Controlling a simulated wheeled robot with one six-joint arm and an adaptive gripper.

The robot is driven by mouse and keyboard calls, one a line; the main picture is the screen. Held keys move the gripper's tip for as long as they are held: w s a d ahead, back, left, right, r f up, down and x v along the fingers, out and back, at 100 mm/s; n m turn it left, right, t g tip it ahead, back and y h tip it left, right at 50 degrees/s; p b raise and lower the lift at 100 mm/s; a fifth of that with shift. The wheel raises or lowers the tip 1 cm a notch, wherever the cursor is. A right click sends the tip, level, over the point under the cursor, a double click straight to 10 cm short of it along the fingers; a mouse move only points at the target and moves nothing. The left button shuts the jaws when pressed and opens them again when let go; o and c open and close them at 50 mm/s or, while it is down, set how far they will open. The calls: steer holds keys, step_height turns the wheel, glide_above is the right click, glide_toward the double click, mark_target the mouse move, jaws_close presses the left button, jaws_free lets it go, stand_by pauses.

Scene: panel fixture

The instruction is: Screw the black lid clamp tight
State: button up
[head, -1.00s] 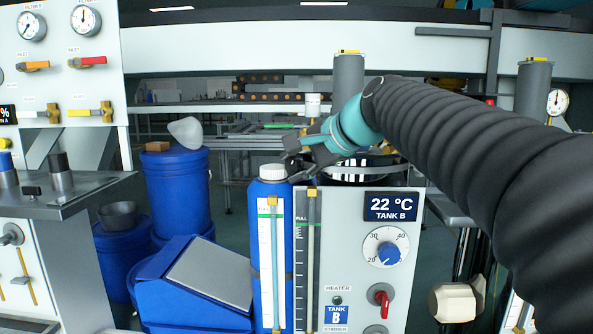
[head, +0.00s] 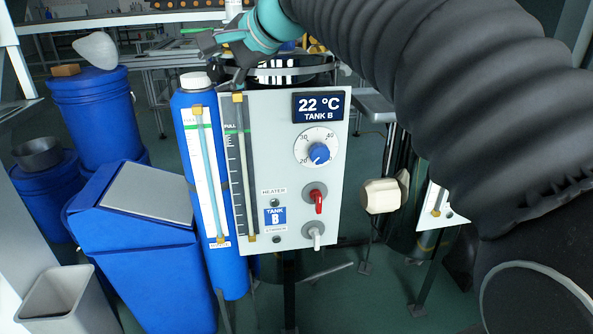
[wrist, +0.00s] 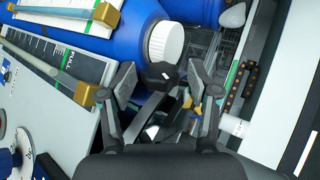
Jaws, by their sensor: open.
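My gripper (wrist: 166,78) is open in the wrist view, with one finger on either side of a black knob-like piece (wrist: 160,76) bearing a small white mark. This piece looks like the lid clamp; I cannot tell whether the fingers touch it. In the head view my gripper (head: 226,56) is above the top left corner of the Tank B panel (head: 265,160), by the dark tank rim (head: 320,70). The clamp cannot be made out clearly there.
A blue bottle with a white cap (head: 195,80) stands just left of the panel; its cap (wrist: 166,41) is close to my fingers in the wrist view. A blue bin (head: 135,250) and blue drums (head: 95,110) stand further left. A cream knob (head: 381,196) juts out at right.

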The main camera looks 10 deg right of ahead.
steer(key=shift+w+a+r+g+h+p, duration=0.1)
steer(key=shift+r+g+h+p, duration=0.45)
steer(key=shift+p, duration=1.6)
steer(key=g+h+p, duration=0.1)
steer(key=p, duration=0.3)
steer(key=g+h+p, duration=0.2)
steer(key=p, duration=0.2)
steer(key=shift+w+a+r, duration=0.15)
steer(key=shift+r+g, duration=0.15)
steer(key=shift+g, duration=0.1)
steer(key=p+v, duration=0.2)
steer(key=v, duration=1.1)
steer(key=s+d+f+n+h+b, duration=0.1)
steer(key=s+d+f+n+b, duration=0.1)
steer(key=s+f, duration=0.4)
steer(key=s+d+f+n+t+h+b, duration=0.1)
steer(key=s+d+f+n+b, duration=0.2)
steer(key=f, duration=1.3)
steer(key=s+d+f+n+h+b, duration=0.1)
steer(key=s+d+f+n+b, duration=0.1)
steer(key=s+d+f+b, duration=0.4)
steer(key=s+f, duration=0.5)
steer(key=f, duration=0.1)
steer(key=shift+d+n+t, duration=0.15)
steer(key=shift+n+t, duration=0.15)
steer(key=shift+n, duration=0.1)
steer(key=shift+h, duration=0.25)
